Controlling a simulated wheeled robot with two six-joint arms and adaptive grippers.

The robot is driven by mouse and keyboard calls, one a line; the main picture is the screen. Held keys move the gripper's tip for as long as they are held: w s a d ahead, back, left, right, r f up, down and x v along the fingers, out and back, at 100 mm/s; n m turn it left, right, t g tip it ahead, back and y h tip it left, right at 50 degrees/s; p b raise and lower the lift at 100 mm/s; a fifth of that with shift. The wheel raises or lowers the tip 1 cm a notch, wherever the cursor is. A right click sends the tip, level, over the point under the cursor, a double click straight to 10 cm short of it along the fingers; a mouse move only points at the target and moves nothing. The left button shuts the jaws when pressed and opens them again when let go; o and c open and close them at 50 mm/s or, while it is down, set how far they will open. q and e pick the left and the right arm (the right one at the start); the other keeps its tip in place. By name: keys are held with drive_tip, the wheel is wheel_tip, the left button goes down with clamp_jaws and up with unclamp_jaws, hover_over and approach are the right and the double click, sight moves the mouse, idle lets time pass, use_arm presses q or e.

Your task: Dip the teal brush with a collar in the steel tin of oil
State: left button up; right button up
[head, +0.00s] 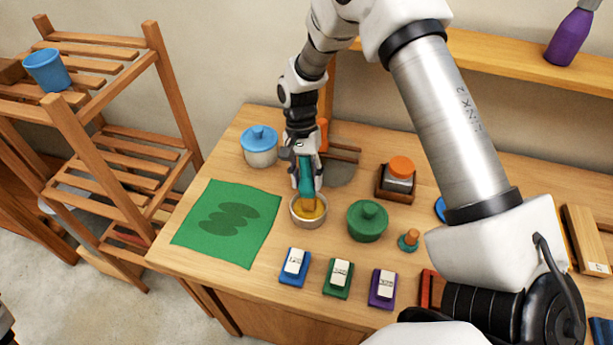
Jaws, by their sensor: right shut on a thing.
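My right gripper (306,165) is shut on the teal brush (306,184). It holds the brush roughly upright above the steel tin (296,218). The tin is small and round, with amber oil (310,209) in it. The brush's lower end is at the tin's mouth; I cannot tell whether the bristles touch the oil. The brush's collar is hard to make out. My left gripper is not in view.
A green cloth (228,222) lies left. Blue, green and purple blocks (338,279) line the front.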

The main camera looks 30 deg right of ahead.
sight(306, 165)
idle(0.3)
wheel_tip(306, 165, up, 7)
drive_tip(key=p, duration=0.7)
drive_tip(key=shift+f, duration=0.1)
idle(0.5)
